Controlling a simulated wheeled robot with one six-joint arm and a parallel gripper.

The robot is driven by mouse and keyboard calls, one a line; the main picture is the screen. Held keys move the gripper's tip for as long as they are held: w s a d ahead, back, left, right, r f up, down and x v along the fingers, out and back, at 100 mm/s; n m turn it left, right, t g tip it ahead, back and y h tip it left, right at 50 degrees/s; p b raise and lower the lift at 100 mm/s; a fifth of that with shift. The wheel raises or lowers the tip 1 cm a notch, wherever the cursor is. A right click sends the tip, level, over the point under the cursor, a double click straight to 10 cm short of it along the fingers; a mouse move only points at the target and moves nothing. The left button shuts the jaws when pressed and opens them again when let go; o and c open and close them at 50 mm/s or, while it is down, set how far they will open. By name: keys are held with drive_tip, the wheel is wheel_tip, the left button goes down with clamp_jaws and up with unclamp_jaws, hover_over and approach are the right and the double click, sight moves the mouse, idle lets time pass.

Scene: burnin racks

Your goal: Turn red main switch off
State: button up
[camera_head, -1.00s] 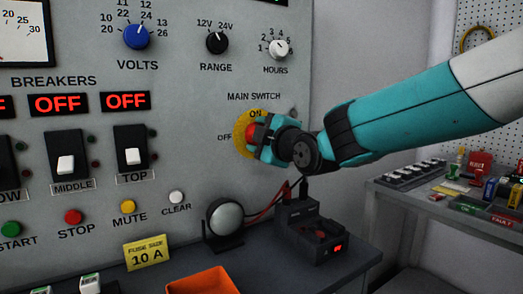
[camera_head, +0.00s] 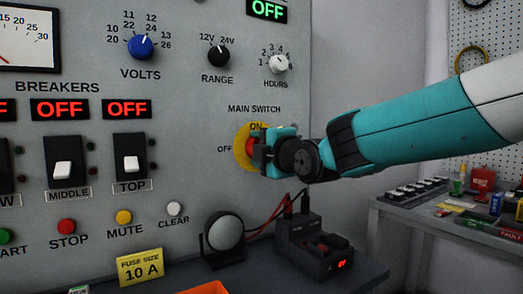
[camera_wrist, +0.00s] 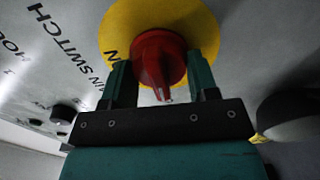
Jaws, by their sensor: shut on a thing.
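The red main switch (camera_head: 251,147) is a red knob on a yellow round plate (camera_head: 241,158) on the grey panel, marked ON above and OFF to the left. My gripper (camera_head: 262,149) reaches it from the right and covers much of it. In the wrist view the red knob (camera_wrist: 160,58) sits between the two dark green fingers of my gripper (camera_wrist: 160,78), which are shut on it. A small pale mark shows on the knob's edge facing my wrist. In the head view my gripper hides the knob's pointer, so I cannot tell its setting there.
Breaker switches (camera_head: 130,163) sit left under red OFF displays. A round lamp (camera_head: 222,229) and a dark device with red leads (camera_head: 314,246) stand on the ledge below. A cluttered bench (camera_head: 440,205) is at right.

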drive_tip(key=o, duration=0.9)
drive_tip(key=b+v, duration=0.1)
drive_tip(key=v, duration=1.6)
drive_tip(key=shift+d+b, duration=0.2)
drive_tip(key=shift+b, duration=0.1)
drive_tip(key=shift+s, duration=0.15)
